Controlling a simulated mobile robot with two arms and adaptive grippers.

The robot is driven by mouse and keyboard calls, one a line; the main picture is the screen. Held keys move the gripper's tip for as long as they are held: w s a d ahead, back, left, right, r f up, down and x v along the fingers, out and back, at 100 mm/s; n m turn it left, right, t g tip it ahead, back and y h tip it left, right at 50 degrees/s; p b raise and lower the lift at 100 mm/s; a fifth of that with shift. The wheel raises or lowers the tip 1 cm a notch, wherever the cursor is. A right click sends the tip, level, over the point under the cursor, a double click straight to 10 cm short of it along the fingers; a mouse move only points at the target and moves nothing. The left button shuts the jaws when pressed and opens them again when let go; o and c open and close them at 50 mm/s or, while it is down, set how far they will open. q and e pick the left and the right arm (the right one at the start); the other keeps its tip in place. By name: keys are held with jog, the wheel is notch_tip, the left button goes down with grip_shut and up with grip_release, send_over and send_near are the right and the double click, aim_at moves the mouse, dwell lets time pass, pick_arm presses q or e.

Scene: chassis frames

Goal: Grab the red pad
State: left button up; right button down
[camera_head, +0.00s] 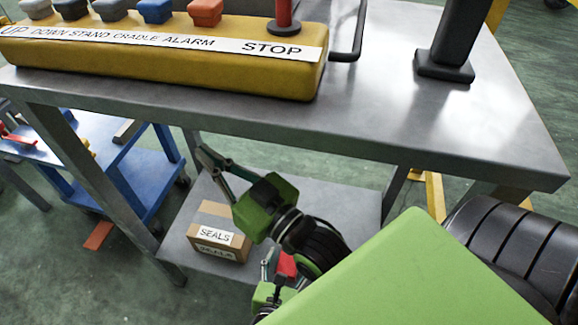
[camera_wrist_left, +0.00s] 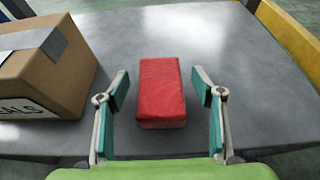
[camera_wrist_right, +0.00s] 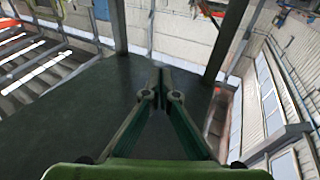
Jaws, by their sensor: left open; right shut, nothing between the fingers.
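The red pad (camera_wrist_left: 160,95) lies flat on the grey lower shelf in the left wrist view. My left gripper (camera_wrist_left: 160,82) is open, with one finger on each side of the pad and a gap showing on both sides. In the head view the pad (camera_head: 287,264) is partly covered by my left gripper (camera_head: 276,270) and arm. My right gripper (camera_head: 207,158) is shut and empty, raised beneath the tabletop's front edge in the head view. Its closed fingers (camera_wrist_right: 161,80) also show in the right wrist view.
A cardboard SEALS box (camera_wrist_left: 45,70) stands left of the pad, close to my left finger. The grey tabletop (camera_head: 390,120) overhangs the shelf (camera_head: 345,200) and carries a yellow control box (camera_head: 170,65). A blue cart (camera_head: 120,180) stands at the left.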

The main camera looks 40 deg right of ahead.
pick_arm(q)
jog(key=shift+w+d+f, duration=0.1)
jog(key=shift+w+d, duration=0.1)
jog(key=c, duration=1.2)
